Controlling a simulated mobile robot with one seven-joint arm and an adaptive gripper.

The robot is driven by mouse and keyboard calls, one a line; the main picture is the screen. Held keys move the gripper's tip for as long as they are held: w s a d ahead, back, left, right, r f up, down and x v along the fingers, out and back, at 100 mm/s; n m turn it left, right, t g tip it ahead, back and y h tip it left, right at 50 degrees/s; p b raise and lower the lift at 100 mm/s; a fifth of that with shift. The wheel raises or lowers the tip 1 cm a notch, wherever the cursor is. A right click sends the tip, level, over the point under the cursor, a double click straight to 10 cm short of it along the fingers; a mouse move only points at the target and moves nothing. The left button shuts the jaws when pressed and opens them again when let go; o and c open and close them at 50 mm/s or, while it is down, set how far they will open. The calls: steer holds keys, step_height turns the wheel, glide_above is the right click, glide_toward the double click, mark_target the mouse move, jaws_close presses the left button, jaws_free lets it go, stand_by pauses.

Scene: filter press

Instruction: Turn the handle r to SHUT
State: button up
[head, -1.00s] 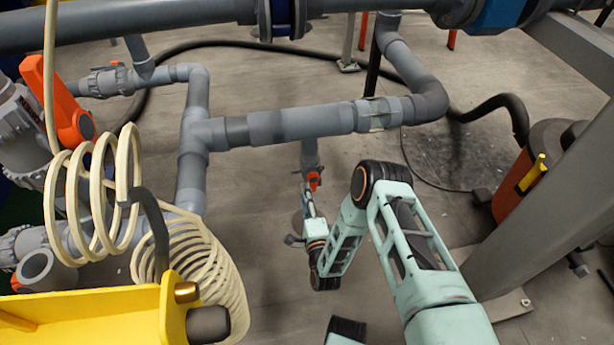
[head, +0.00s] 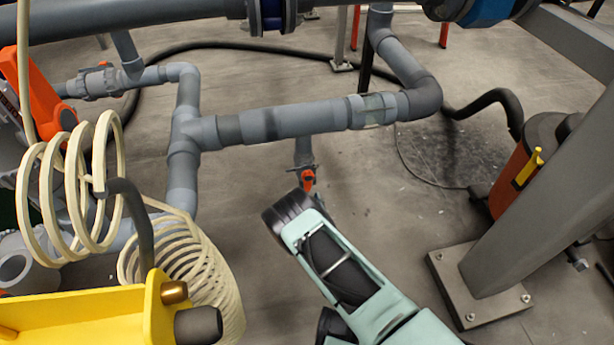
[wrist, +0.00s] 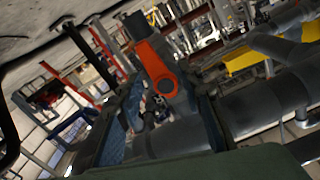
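In the head view a small orange handle (head: 308,179) sits on a valve on the short pipe that hangs below the grey horizontal pipe. A larger orange handle (head: 45,95) is at the left edge, partly behind the cream coil. I cannot tell which one is handle r. In the wrist view an orange lever handle (wrist: 155,65) stands out from a grey valve body, tilted in the picture; I cannot tell which of the two it is. My arm's link and elbow fill the lower middle of the head view.
Grey pipes (head: 290,121) cross above the floor. A cream coiled hose (head: 185,255) and a yellow part (head: 80,315) stand at lower left. A grey post (head: 540,200) with a bolted foot and an orange-and-black unit (head: 520,180) are at right. Floor between them is bare.

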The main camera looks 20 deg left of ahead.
mark_target(308, 185)
steer(key=w+a+n, duration=0.1)
steer(key=w, duration=0.1)
steer(key=w+a+n, duration=0.1)
steer(key=w, duration=0.1)
steer(key=w+a+n, duration=0.1)
steer(key=w, duration=0.1)
steer(key=shift+w+f+b, duration=0.25)
steer(key=shift+w+b, duration=0.05)
steer(key=shift+w, duration=0.1)
jaws_close()
